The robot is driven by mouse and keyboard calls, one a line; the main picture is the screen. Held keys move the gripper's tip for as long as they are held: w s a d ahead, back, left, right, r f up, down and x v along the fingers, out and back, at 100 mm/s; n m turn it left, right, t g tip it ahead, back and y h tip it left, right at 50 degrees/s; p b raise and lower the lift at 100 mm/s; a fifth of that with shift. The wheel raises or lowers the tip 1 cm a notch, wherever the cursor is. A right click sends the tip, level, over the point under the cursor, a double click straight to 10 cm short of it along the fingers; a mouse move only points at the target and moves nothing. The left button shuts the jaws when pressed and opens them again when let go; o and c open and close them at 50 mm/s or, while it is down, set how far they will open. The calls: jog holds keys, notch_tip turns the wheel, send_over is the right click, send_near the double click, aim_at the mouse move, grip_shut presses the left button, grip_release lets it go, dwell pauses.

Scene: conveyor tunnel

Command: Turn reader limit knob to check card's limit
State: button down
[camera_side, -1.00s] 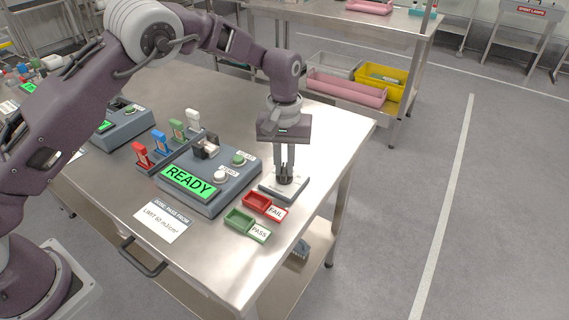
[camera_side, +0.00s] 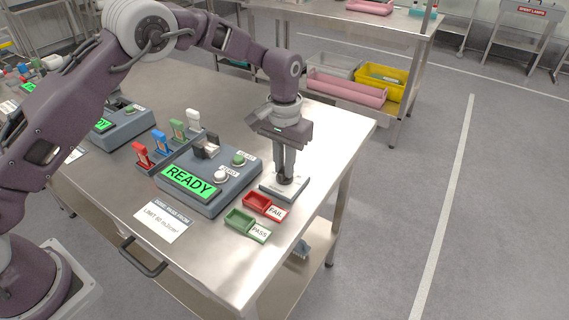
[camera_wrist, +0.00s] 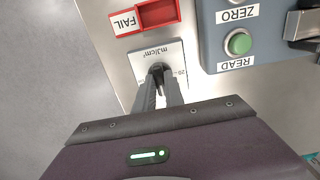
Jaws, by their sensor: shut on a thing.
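The reader limit knob (camera_side: 285,180) is a dark knob on a small pale plate (camera_side: 268,190) marked mJ/cm² at the table's right front. My gripper (camera_side: 284,176) points down over the plate and is shut on the knob. In the wrist view the fingers (camera_wrist: 160,85) close on the knob (camera_wrist: 157,70) and hide most of it and part of the scale. The check card (camera_side: 160,222) lies flat at the front of the table and reads a limit of about 60 mJ/cm², in small print. The reader (camera_side: 225,200) shows READY in green.
A red FAIL tray (camera_side: 257,204) and a green PASS tray (camera_side: 238,219) sit just in front of the plate. The reader has a green READ button (camera_side: 238,159) and a white ZERO button (camera_side: 220,175). Several coloured holders (camera_side: 160,142) stand behind it.

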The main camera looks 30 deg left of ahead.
jog(key=c, duration=1.4)
grip_release()
jog(key=shift+c, duration=0.2)
notch_tip(320, 180, up, 7)
jog(key=shift+r, duration=0.1)
